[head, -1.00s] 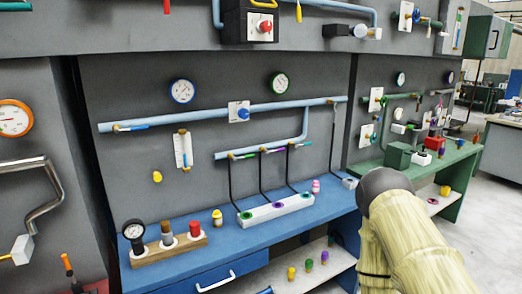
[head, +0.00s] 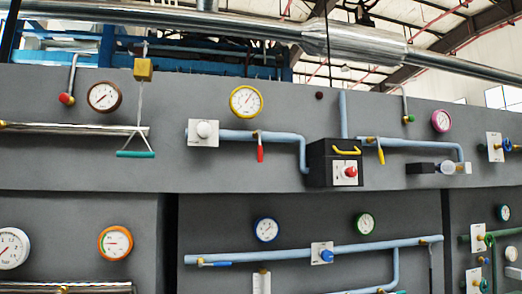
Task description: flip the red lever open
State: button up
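The red lever (head: 260,152) is on the light-blue pipe (head: 237,136) on the upper grey wall panel, left of centre in the head view. It hangs straight down from a small brass-coloured valve, across the line of the pipe. A round gauge with a yellow rim (head: 246,102) is just above it. My gripper is not in view, so its distance from the lever and its state cannot be seen.
A white plate with a round knob (head: 204,131) is left of the lever. A black box (head: 331,163) with a red knob (head: 351,171) is to its right, and a yellow lever (head: 380,156) beyond. A teal handle (head: 136,154) hangs at left.

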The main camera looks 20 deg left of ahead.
aim_at(260, 148)
jog(key=k, duration=1)
jog(key=u, duration=1.5)
jog(key=i, duration=1.8)
jog(key=z, duration=1.7)
